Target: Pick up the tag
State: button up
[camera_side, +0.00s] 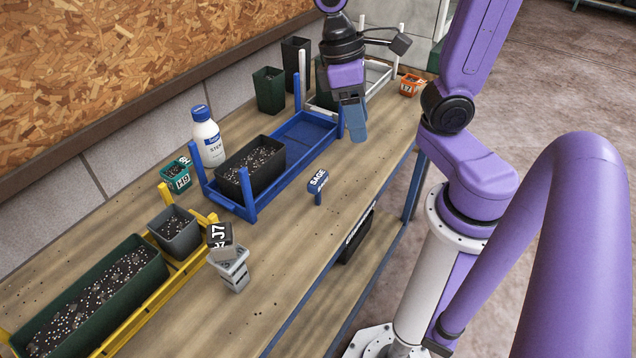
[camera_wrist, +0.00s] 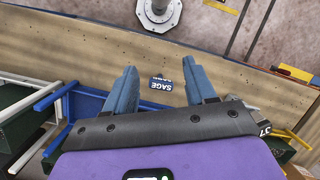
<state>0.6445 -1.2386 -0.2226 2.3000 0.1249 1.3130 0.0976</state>
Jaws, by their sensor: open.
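The tag (camera_side: 318,182) is a small dark blue plant label with white "SAGE" lettering on a short stem. In the side view it stands upright on the wooden bench, right of the blue rack. In the wrist view the tag (camera_wrist: 162,84) shows between and beyond my fingertips. My gripper (camera_side: 354,120) is open and empty, above the bench near the far end of the blue rack, farther back than the tag. In the wrist view my gripper's two blue fingers (camera_wrist: 163,82) are spread wide, with the tag apart from both.
A blue rack (camera_side: 233,207) holds a dark soil pot (camera_side: 252,166). A white bottle (camera_side: 207,138), a yellow rack (camera_side: 150,297), a grey cup stack with a "J7" block (camera_side: 233,270) and an orange pot (camera_side: 410,85) stand around. Bench surface around the tag is clear.

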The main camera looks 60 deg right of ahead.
jog(key=w+d+m+t+y, duration=0.1)
jog(key=w+d+m+y, duration=0.45)
jog(key=m, duration=0.55)
jog(key=w+d+m+t+y, duration=0.1)
jog(key=w+d+m+y, duration=0.1)
jog(key=d+m+y, duration=0.75)
jog(key=m+h, duration=0.1)
jog(key=m, duration=0.1)
send_near(311, 193)
jog(key=x, duration=0.3)
jog(key=shift+a, duration=0.3)
jog(key=shift+x, duration=2.6)
jog(key=shift+f, duration=0.2)
jog(key=shift+d, duration=0.1)
jog(key=c, duration=1)
